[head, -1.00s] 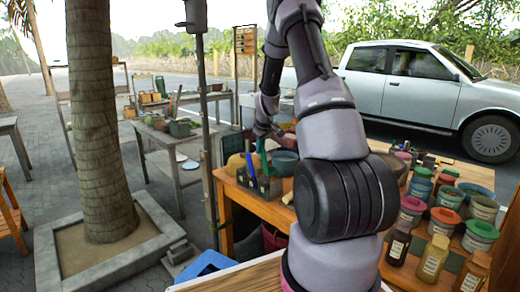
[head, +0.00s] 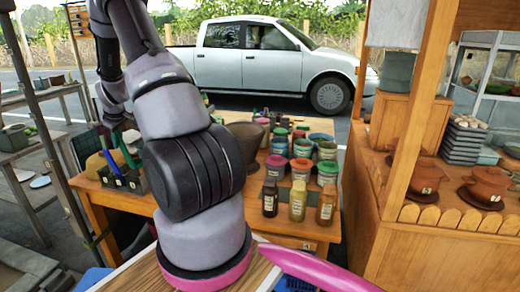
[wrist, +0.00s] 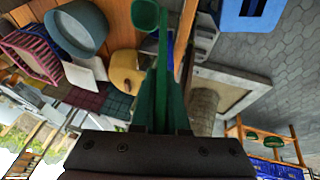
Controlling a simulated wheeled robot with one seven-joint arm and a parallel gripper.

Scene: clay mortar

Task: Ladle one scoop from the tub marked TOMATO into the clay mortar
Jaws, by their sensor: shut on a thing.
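My gripper (wrist: 160,110) is shut on a green handled utensil that looks like a ladle (wrist: 146,15), its rounded end showing at the top of the wrist view. In the head view my gripper is mostly hidden, low near a grey caddy (head: 132,183) at the table's left end. A dark brown, flared vessel (head: 246,138), possibly the clay mortar, stands behind my arm, which hides part of it. Several labelled tubs with coloured lids, including a red-lidded one (head: 301,166), stand to its right. Their labels are too small to read, so I cannot tell which is TOMATO.
Dark-capped bottles (head: 298,200) stand in front of the tubs on the wooden table (head: 285,228). A wooden stall (head: 395,235) with clay pots (head: 489,182) stands at right. A pink bar (head: 310,268) crosses the foreground. A yellow rounded object (wrist: 126,70) lies near my gripper.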

